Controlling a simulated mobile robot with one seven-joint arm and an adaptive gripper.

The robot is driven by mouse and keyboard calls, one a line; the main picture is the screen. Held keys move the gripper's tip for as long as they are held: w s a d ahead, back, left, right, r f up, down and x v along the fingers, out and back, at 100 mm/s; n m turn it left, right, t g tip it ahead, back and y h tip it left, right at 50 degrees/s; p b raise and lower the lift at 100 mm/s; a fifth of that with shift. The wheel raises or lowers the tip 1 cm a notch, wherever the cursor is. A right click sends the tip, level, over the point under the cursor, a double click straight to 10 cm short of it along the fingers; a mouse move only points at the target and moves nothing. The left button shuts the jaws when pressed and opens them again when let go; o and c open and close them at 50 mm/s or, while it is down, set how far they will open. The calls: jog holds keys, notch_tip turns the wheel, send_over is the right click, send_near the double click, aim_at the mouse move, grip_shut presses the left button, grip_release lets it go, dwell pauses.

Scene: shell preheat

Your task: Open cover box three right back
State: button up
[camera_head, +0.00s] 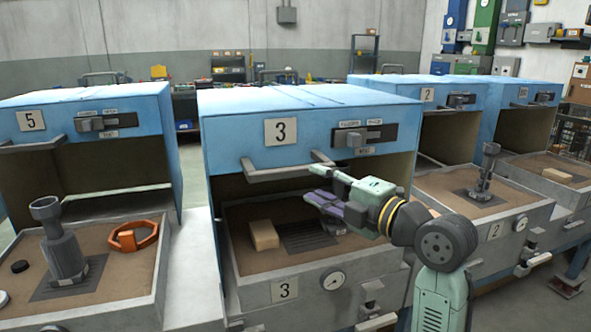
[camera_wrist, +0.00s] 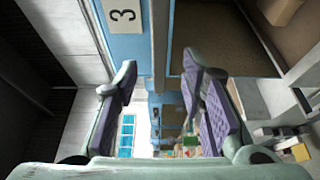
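Box three has a blue cover (camera_head: 300,108) with a "3" plate (camera_head: 281,131) and a grey handle (camera_head: 275,171) along its lower front edge. A dark gap opens under the cover's front, above the grey tray (camera_head: 250,292). My gripper (camera_head: 318,186) is in front of this gap, by the handle's right end, pointing left. In the wrist view my gripper (camera_wrist: 162,95) has its fingers wide apart. The "3" plate (camera_wrist: 123,15) and a vertical grey bar, likely the handle (camera_wrist: 160,60), appear at the top between them. I cannot tell whether a finger touches the bar.
Box three's tray holds a beige block (camera_head: 264,235) and a dark grate (camera_head: 310,240). Box five (camera_head: 80,115) stands left, with a grey cylinder part (camera_head: 62,245) and an orange ring (camera_head: 133,235). Box two (camera_head: 420,88) stands close right, with a metal part (camera_head: 487,172).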

aim_at(297, 174)
jog(key=p+x, duration=0.2)
jog(key=x, duration=0.6)
jog(key=shift+w+a, duration=0.15)
jog(key=shift+w, duration=0.05)
jog(key=shift+c, duration=0.6)
grip_shut()
